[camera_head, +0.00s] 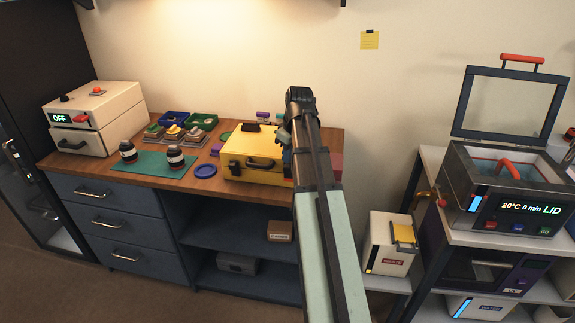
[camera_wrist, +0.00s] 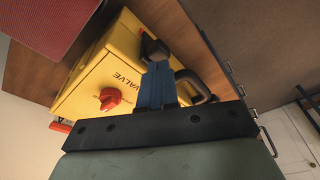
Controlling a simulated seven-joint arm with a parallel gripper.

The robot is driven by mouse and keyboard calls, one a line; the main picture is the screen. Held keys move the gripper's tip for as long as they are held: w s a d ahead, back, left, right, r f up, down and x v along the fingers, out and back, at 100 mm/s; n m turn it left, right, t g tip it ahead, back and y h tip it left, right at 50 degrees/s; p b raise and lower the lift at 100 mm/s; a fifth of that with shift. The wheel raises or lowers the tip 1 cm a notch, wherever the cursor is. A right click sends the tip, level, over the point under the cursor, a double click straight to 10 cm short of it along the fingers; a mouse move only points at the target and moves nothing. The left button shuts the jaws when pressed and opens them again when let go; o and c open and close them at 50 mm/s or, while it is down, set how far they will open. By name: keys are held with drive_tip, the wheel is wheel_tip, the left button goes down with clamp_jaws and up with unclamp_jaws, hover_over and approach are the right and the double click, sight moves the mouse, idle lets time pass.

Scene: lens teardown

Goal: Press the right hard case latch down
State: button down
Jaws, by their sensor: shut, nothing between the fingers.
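The yellow hard case (camera_head: 233,145) stands closed on the wooden worktop, with a dark handle (camera_head: 260,163) on its front. In the wrist view the case (camera_wrist: 85,85) shows a red valve knob (camera_wrist: 109,98) on its side, and the handle (camera_wrist: 197,84) lies just right of my fingers. A dark latch (camera_head: 234,167) shows left of the handle. My gripper (camera_wrist: 153,50) is shut and empty, its tips over the case's front edge near its right end. I cannot tell whether they touch it. The right latch is hidden behind my gripper and arm.
A blue round dish (camera_head: 205,170), a green mat (camera_head: 152,164) with dark lens-like cylinders, and small trays lie left of the case.

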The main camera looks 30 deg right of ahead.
sight(288, 166)
drive_tip(key=shift+f, duration=1.25)
idle(0.4)
drive_tip(key=shift+r, duration=0.2)
drive_tip(key=shift+r, duration=3.3)
